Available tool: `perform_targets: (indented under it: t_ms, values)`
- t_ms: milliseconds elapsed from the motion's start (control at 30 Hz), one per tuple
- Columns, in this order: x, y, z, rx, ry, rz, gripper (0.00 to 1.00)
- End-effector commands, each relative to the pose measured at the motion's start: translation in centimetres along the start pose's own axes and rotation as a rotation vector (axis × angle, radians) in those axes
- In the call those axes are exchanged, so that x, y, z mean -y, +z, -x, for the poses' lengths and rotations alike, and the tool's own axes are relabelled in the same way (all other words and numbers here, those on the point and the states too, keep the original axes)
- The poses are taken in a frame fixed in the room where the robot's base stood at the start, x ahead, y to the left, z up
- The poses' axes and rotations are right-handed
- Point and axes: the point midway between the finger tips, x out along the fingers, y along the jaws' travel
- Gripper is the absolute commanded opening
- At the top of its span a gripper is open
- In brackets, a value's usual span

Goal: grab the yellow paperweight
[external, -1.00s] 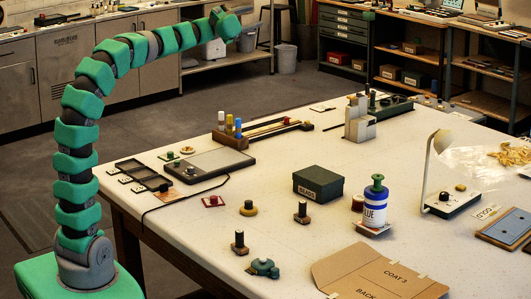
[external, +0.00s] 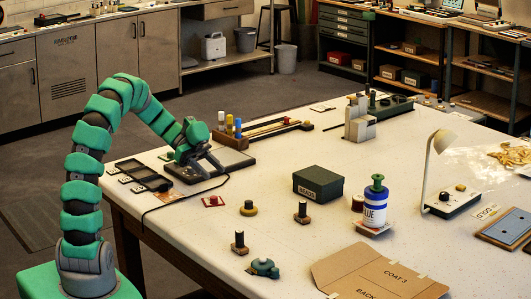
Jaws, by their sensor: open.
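The yellow paperweight (external: 249,211) stands upright on the white table, a round yellow base with a dark knob on top. Nothing touches it. My gripper (external: 212,172) is open and points down over the dark flat pad, behind and to the left of the paperweight and apart from it. I see nothing between the fingers, though they are small in this view.
A small red piece (external: 213,201) lies left of the yellow paperweight. Dark-knobbed weights stand to its right (external: 302,212) and in front (external: 239,243), with a teal one (external: 263,267) nearby. A green box (external: 318,184) stands further right. A black cable (external: 180,207) crosses the table's left side.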

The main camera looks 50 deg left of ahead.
Motion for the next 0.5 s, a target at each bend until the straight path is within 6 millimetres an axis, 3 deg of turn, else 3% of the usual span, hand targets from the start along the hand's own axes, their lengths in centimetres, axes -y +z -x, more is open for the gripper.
perform_targets:
  t_ms: [500]
  values:
    - [0.1, 0.0, -6.8, -0.001, -0.001, -0.003, 0.49]
